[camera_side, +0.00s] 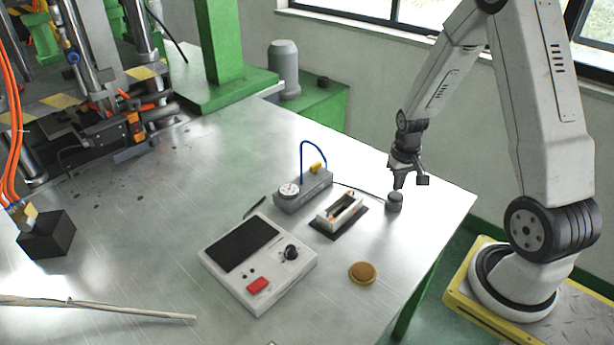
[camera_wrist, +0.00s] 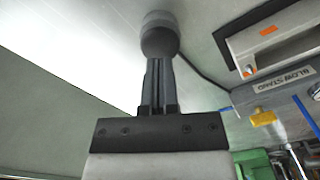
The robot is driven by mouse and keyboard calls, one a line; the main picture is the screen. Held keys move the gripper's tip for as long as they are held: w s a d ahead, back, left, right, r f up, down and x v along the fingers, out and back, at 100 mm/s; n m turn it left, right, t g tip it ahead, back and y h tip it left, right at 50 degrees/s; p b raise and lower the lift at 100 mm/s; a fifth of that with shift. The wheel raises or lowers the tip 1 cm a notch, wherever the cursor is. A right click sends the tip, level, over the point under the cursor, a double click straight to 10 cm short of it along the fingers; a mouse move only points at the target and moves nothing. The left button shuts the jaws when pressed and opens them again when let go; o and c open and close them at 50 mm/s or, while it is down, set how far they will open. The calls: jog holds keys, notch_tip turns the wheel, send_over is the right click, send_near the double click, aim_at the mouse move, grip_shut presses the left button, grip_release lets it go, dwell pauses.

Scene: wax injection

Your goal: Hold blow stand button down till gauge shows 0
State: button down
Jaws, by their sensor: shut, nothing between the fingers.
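The grey blow stand button (camera_side: 394,203) stands near the table's right edge, with a thin cable running to the blow stand. My gripper (camera_side: 398,186) points down over it with its fingers shut and empty. In the wrist view the fingertips (camera_wrist: 158,62) meet the rounded top of the button (camera_wrist: 158,30); whether it is pressed in cannot be told. The blow stand (camera_side: 310,191) is a grey block with a blue hose and a yellow fitting. Its round white gauge (camera_side: 289,189) is too small to read. A "BLOW STAND" label (camera_wrist: 284,78) shows in the wrist view.
A pale frame (camera_side: 351,208) with an orange piece sits on a dark base left of the button. A white control box (camera_side: 270,295) with a red button and a tan round disc (camera_side: 362,272) lie nearer the camera. The left-middle tabletop is mostly clear.

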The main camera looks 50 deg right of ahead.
jog(key=shift+f, duration=1.35)
dwell(3.7)
jog(key=shift+r, duration=2.95)
jog(key=s+a+r+n+t, duration=0.1)
jog(key=a+r+n, duration=0.2)
jog(key=a, duration=0.7)
jog(key=s+a+r+n+t, duration=0.1)
jog(key=a+r+n, duration=0.2)
jog(key=a, duration=0.7)
jog(key=shift+s+r+t, duration=0.2)
jog(key=shift+r+t, duration=0.05)
jog(key=shift+t, duration=0.05)
